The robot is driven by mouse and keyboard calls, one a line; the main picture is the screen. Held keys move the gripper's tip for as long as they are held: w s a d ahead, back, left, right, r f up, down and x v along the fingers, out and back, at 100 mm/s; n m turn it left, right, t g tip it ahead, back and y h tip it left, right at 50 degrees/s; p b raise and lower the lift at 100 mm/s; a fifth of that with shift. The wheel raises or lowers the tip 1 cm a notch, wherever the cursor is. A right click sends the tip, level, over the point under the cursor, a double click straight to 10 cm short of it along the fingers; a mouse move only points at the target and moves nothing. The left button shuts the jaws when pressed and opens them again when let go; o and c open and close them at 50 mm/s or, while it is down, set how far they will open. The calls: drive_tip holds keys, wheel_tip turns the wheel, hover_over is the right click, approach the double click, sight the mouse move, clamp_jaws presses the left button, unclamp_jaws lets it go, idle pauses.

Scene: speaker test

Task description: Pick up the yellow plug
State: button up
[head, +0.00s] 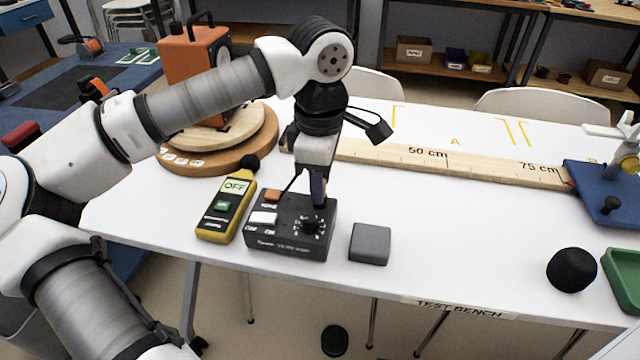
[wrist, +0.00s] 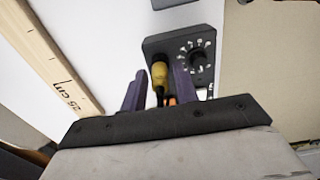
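The yellow plug (wrist: 159,75) shows in the wrist view, standing at the black control box (wrist: 184,50) beside its dial. In the head view the plug is hidden by my gripper. My gripper (head: 318,198) points down over the back right part of the black box (head: 290,240). In the wrist view my gripper's two purple fingers (wrist: 159,80) are apart, one on each side of the plug. A gap shows between the left finger and the plug; the right finger is very close to it, and I cannot tell if they touch.
A yellow sound meter (head: 226,208) reading OFF lies left of the box. A grey block (head: 370,244) is to its right. An orange speaker (head: 192,62) stands on a round wooden base (head: 255,150). A long wooden ruler (head: 450,164) lies behind.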

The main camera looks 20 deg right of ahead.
clamp_jaws()
